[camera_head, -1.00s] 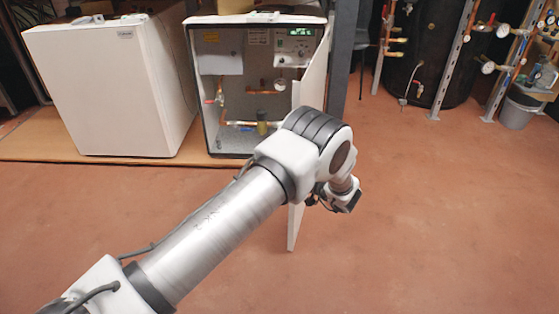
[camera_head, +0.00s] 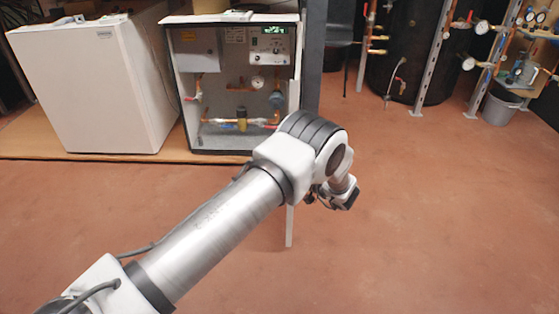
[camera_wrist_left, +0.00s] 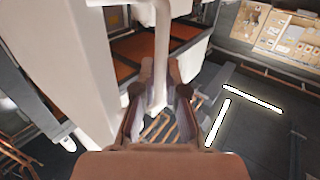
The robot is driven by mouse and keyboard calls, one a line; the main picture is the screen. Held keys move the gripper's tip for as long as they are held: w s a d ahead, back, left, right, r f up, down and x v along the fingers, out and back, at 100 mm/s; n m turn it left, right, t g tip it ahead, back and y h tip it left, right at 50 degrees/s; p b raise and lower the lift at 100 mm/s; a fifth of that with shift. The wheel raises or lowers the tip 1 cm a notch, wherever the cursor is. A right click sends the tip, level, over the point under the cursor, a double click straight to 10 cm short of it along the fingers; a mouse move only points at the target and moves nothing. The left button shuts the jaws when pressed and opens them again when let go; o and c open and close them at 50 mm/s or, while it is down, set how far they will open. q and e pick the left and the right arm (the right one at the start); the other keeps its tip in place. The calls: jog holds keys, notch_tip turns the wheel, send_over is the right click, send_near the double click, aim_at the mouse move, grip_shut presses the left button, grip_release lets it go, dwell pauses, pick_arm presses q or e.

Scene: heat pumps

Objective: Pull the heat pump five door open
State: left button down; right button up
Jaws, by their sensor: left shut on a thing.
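The open heat pump (camera_head: 224,75) stands at the back, with its pipes, gauge and green-lit display exposed. Its white door (camera_head: 289,228) is swung out towards me and seen almost edge-on, mostly hidden behind my left arm. In the left wrist view, a white panel that looks like the door (camera_wrist_left: 60,75) fills the left side. A white bar handle (camera_wrist_left: 162,40) runs down between the fingers of my left gripper (camera_wrist_left: 164,75), which is shut on it. My right gripper is not in view.
A closed white heat pump (camera_head: 95,85) stands left of the open one. A dark post (camera_head: 311,50), a black tank (camera_head: 410,55), pipe racks and a grey bin (camera_head: 499,105) stand at the back right. The red floor (camera_head: 450,220) in front is clear.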

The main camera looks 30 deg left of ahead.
pick_arm(q)
jog(key=c, duration=1.6)
grip_release()
jog(key=shift+w+r, duration=0.3)
jog(key=shift+o, duration=0.5)
jog(key=shift+f, duration=0.25)
jog(key=s+d, duration=0.1)
jog(key=d, duration=1)
jog(key=shift+s+d, duration=0.2)
jog(key=shift+d, duration=0.2)
